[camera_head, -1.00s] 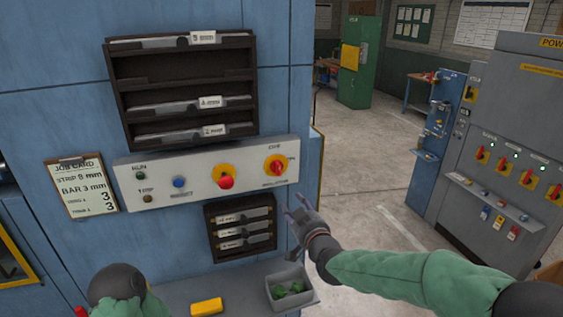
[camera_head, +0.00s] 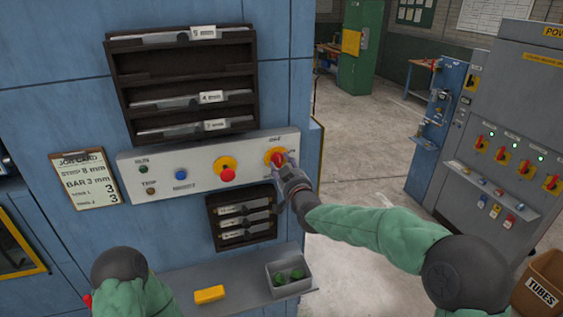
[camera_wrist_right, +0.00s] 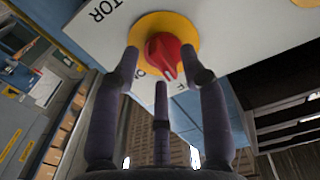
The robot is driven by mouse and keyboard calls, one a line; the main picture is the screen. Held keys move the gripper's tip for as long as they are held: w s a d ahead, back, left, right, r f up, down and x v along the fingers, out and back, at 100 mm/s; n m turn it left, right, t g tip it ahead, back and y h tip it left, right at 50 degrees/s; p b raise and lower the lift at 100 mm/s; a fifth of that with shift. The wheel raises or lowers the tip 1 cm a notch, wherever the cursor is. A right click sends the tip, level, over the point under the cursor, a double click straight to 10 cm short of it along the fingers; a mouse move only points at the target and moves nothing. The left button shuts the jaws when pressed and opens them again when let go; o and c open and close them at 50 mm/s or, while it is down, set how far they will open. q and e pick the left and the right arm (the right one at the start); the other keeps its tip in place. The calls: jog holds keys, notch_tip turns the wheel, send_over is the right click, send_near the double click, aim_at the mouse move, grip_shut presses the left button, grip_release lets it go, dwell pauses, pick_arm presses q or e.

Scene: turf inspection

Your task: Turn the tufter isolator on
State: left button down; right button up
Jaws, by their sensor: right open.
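The isolator (camera_head: 275,156) is a red rotary knob on a yellow disc at the right end of the pale control panel (camera_head: 207,179). In the right wrist view the red knob (camera_wrist_right: 163,52) and yellow disc fill the upper middle, with part of the lettering on the panel. My right gripper (camera_head: 283,168) is at the isolator, fingers open. In the wrist view two fingers stand on either side of the knob and a third is below it; I cannot tell if they touch it. My left arm (camera_head: 122,275) shows at the bottom left, its gripper out of sight.
A red button on yellow (camera_head: 227,172) and a blue button (camera_head: 181,175) sit left on the panel. Racks with strips are above and below it. A grey shelf (camera_head: 240,289) below holds a yellow block (camera_head: 209,294) and a grey bin (camera_head: 290,281). A switch cabinet (camera_head: 510,120) stands right.

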jog(key=shift+w+a, duration=0.2)
jog(key=shift+w, duration=0.4)
grip_shut()
